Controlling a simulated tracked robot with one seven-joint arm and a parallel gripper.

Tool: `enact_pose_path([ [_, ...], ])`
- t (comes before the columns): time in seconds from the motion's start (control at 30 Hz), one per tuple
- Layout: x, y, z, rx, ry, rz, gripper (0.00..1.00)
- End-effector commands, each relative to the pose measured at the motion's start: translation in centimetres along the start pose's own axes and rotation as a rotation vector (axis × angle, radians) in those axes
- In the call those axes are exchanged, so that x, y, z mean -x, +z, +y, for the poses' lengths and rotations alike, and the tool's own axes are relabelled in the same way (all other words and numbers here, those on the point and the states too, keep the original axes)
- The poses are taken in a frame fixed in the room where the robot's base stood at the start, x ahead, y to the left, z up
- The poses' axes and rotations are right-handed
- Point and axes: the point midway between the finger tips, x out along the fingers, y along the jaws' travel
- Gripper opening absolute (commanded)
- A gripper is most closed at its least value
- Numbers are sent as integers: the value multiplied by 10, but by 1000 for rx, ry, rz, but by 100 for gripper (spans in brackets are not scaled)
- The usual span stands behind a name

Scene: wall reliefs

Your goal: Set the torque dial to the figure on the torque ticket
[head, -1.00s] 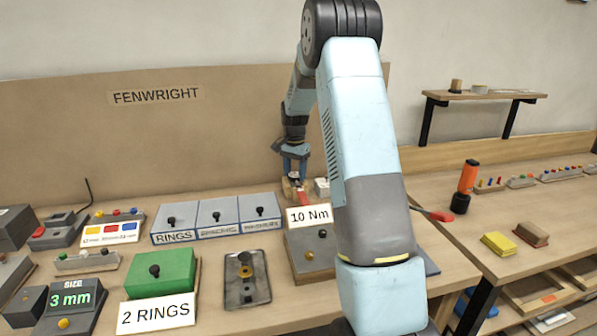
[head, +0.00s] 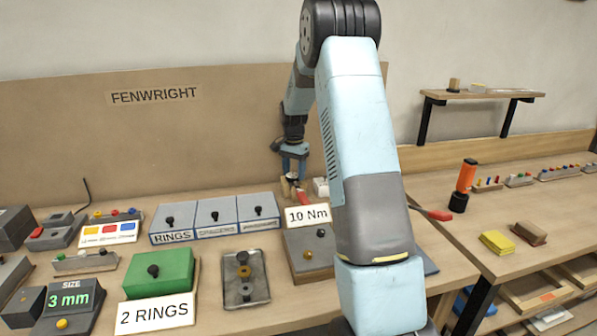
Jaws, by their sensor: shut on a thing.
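The torque ticket (head: 307,216), a white card reading "10 Nm", stands at the back edge of a grey-brown box with knobs (head: 310,255). My gripper (head: 293,174) is behind it near the backboard, pointing down, small and partly unclear. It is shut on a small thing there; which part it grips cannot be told. A red piece (head: 303,194) and a tan block (head: 287,188) show just under the jaws. The torque dial and its setting cannot be made out; my arm hides part of the bench to the right.
Three grey boxes with black knobs (head: 216,218) stand left of the gripper. A green box (head: 157,272) with a "2 RINGS" card (head: 154,315) and a dark tray (head: 246,278) are nearer. A red-handled tool (head: 435,214) lies right of my arm.

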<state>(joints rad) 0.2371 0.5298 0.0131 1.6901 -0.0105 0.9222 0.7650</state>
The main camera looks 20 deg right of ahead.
Motion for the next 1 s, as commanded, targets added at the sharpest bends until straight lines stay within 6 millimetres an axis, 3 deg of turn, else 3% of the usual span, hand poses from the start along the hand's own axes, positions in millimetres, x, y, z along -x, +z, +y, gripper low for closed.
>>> enact_pose_path([
  [0.37,0,5,-5,6,-5,-5,24],
  [0.4,0,5,-5,6,-5,-5,56],
  [0.6,0,3,-3,4,-4,-3,75],
  [0.67,0,2,-3,3,-3,-3,80],
  [1.0,5,1,-2,1,-3,0,80],
])
